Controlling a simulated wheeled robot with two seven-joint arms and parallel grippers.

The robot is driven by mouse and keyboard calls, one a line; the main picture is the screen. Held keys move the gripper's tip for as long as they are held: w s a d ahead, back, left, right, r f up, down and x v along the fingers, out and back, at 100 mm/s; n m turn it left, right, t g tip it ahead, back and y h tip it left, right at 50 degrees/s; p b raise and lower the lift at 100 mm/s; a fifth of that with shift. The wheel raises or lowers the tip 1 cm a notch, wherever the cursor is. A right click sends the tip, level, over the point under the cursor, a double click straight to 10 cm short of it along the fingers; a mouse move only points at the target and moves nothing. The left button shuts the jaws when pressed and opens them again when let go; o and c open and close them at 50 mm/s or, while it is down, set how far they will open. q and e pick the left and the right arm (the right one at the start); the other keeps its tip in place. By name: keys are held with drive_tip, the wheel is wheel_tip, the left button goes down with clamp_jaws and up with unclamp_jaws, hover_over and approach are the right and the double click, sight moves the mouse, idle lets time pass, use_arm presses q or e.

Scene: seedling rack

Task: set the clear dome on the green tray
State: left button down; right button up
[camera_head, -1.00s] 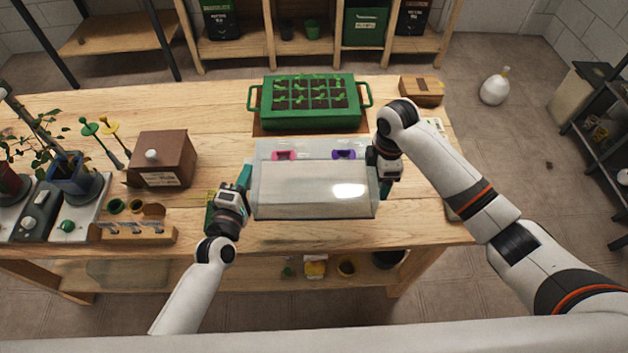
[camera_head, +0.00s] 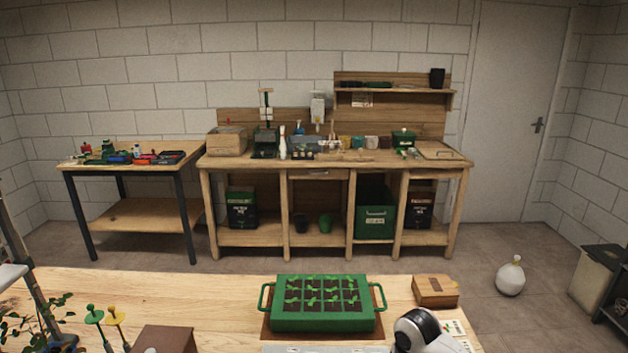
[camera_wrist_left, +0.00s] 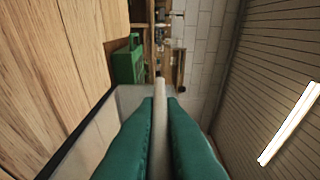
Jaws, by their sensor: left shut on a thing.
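The green tray (camera_head: 325,322) stands on the bench with dark soil cells and seedlings in it, a handle at each end; its side also shows in the left wrist view (camera_wrist_left: 128,66). The clear dome (camera_wrist_left: 125,100) is seen close up in the left wrist view, a greyish see-through wall. My left gripper (camera_wrist_left: 160,98) is shut on a pale edge of the dome, on the near side of the tray. In the head view only a strip of the dome (camera_head: 325,349) shows at the bottom edge. My right gripper is out of frame; only part of that arm shows.
A cardboard box (camera_head: 435,291) sits right of the tray. The wooden bench (camera_head: 190,288) is clear left of the tray. A back workbench (camera_head: 335,160) stands beyond the floor gap.

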use_arm(q)
drive_tip(key=s+r, duration=0.3)
drive_tip(key=r, duration=0.6)
drive_tip(key=s+r, duration=0.3)
drive_tip(key=r, duration=0.5)
drive_tip(key=shift+s+r, duration=0.3)
drive_tip(key=shift+r, duration=0.05)
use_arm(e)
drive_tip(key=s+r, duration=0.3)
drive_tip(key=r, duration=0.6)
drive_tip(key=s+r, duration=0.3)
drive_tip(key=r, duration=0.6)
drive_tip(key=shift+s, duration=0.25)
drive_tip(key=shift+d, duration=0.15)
